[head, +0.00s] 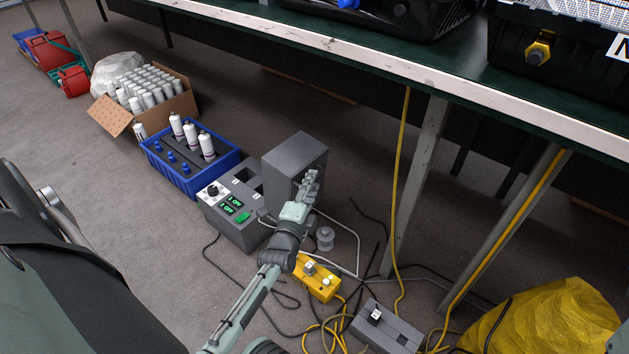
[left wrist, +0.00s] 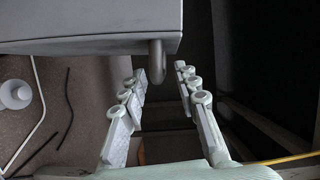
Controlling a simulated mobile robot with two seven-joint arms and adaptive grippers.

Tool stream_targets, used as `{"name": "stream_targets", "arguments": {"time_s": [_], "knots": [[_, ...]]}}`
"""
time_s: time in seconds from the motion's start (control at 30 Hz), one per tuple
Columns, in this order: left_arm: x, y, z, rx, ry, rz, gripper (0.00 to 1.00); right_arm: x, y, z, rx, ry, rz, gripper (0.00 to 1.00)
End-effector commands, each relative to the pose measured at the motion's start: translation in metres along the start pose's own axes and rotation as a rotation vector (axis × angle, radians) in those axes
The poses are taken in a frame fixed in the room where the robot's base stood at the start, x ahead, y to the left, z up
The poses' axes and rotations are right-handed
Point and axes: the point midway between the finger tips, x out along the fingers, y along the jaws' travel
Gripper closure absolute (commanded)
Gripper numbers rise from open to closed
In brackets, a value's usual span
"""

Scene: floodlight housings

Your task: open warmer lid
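The grey warmer (head: 228,226) stands on the floor, with a dial and green displays on its front and open slots in its top. A darker grey box-like part, seemingly its lid (head: 291,154), rises at its right side. My left gripper (head: 311,180) is in front of the grey part's right side. In the wrist view its fingers (left wrist: 160,74) are apart, with the handle between the tips; contact is unclear. My right gripper is not in view.
A blue crate (head: 175,178) with white bottles stands left of the warmer. A yellow box (head: 317,284), a grey spool (head: 325,239) and loose cables lie near my arm. The table edge (head: 400,65) and its legs (head: 416,180) are to the right.

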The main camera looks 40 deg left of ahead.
Motion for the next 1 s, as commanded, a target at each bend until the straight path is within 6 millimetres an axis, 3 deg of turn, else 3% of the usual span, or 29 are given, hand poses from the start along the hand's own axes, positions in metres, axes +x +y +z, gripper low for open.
{"name": "stream_targets", "arguments": {"time_s": [0.2,0.5,0.77,1.0], "knots": [[0.022,0.001,0.0,0.0,0.0,0.0,0.69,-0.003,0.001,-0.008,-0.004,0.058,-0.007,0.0],[0.024,0.0,0.0,0.0,-0.001,0.001,0.69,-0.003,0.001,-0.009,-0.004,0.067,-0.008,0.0],[0.024,0.0,0.0,0.0,-0.001,0.001,1.0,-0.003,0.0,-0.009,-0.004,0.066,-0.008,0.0],[0.024,0.0,0.0,0.0,-0.001,0.001,1.0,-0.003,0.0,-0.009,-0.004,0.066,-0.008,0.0]]}}
